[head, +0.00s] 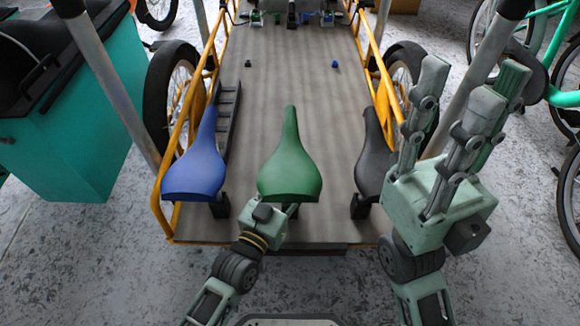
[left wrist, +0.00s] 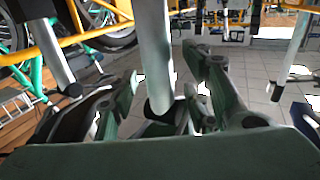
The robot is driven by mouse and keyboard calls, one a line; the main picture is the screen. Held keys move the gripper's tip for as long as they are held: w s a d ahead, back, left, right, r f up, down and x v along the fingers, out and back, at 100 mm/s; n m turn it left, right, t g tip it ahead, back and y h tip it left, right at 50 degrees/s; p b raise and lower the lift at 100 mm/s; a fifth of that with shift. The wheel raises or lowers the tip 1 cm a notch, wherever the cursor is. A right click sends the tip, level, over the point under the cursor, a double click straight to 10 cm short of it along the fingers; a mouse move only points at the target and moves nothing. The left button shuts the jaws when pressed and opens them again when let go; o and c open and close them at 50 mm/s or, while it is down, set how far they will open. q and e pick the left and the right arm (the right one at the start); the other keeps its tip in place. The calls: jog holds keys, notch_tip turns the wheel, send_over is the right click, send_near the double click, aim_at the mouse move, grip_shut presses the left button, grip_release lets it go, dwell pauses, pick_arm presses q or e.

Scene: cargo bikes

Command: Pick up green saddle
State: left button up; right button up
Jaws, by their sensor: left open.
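The green saddle (head: 290,165) sits in the middle of a row of three at the near end of a grey cargo bed, its narrow nose pointing away. My left gripper (left wrist: 160,78) is open, with its fingers on either side of a pale post (left wrist: 155,45) in the left wrist view. In the head view its palm is just below the saddle's wide near end, and its fingers are hidden under the saddle. Whether it touches the saddle or post I cannot tell. My right gripper (head: 472,75) is open and empty, raised to the right of the bed.
A blue saddle (head: 198,160) stands to the left of the green one and a black saddle (head: 374,160) to its right. Yellow rails (head: 178,135) edge the bed (head: 290,65). A teal box (head: 75,140) stands at left; bikes stand at right. The bed beyond the saddles is mostly clear.

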pick_arm(q)
grip_shut()
jog(key=shift+r, duration=0.15)
dwell(0.4)
